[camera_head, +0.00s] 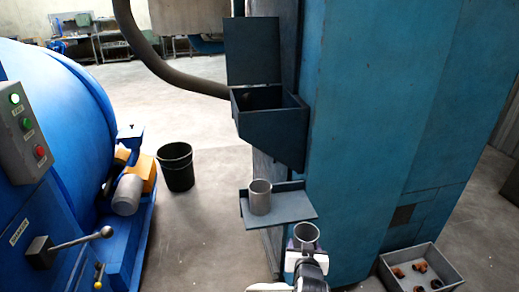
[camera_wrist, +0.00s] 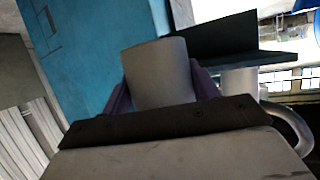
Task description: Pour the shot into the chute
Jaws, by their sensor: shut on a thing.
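The chute (camera_head: 270,119) is a dark blue-grey hopper on the side of the blue cabinet, with its lid raised and its top open. My gripper (camera_head: 304,246) is low in front of the cabinet, below and right of the chute. It is shut on a grey metal cup (camera_head: 306,232), which also shows between the fingers in the wrist view (camera_wrist: 158,75). The cup looks roughly upright in the head view. I cannot see shot inside it. A second grey cup (camera_head: 260,197) stands on a small shelf (camera_head: 290,208) under the chute.
The blue cabinet (camera_head: 385,120) fills the right side. A grey bin (camera_head: 420,268) with several brown fittings sits on the floor at lower right. A black bucket (camera_head: 176,168) and a blue drum machine (camera_head: 60,130) are at left. A dark hose (camera_head: 150,55) runs behind the chute.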

